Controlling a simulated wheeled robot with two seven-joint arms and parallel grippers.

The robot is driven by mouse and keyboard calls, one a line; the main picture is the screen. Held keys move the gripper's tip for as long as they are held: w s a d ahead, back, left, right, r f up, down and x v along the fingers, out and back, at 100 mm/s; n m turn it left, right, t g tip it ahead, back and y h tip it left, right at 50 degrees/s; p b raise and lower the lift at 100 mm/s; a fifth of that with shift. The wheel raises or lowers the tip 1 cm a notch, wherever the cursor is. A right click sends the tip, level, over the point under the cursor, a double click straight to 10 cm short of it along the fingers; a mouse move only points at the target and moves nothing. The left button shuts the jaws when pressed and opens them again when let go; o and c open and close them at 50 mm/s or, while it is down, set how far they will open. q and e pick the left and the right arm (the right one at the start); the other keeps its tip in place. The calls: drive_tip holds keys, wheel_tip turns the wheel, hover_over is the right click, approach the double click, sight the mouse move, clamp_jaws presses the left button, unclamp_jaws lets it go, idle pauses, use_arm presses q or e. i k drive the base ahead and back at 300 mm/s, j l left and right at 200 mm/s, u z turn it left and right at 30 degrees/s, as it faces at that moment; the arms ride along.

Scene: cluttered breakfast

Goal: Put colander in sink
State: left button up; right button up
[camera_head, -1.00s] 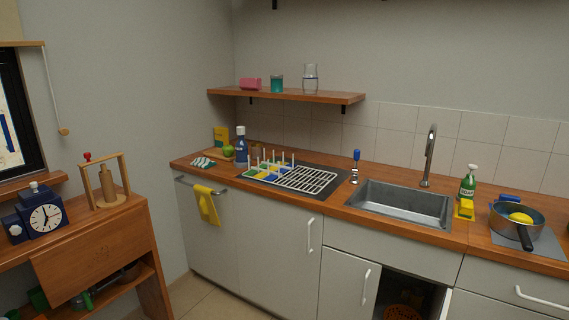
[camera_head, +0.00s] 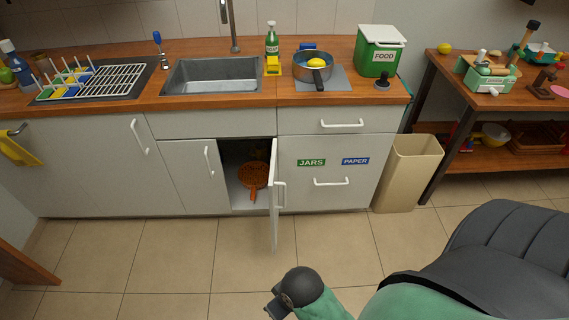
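The colander (camera_head: 253,175) is orange with a handle and stands inside the open cabinet under the counter, partly in shadow. The cabinet door (camera_head: 273,195) is swung out towards me, to the right of the colander. The sink (camera_head: 213,76) is a grey steel basin in the counter above, and it looks empty. A dark end of my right arm (camera_head: 275,306) shows at the bottom edge, well short of the cabinet. Its fingers cannot be made out. My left gripper is not in view.
The dish rack (camera_head: 105,82) is left of the sink. A soap bottle (camera_head: 272,40), a pot (camera_head: 313,74) with a yellow item and a green FOOD bin (camera_head: 380,52) are to its right. A beige bin (camera_head: 410,172) stands by the cabinets. The tiled floor (camera_head: 160,255) ahead is clear.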

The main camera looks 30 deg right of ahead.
sight(254, 175)
drive_tip(key=l+z, duration=0.2)
drive_tip(key=l, duration=0.35)
drive_tip(key=i+l+z, duration=0.2)
drive_tip(key=l, duration=0.3)
drive_tip(key=i+j, duration=0.15)
drive_tip(key=i, duration=0.35)
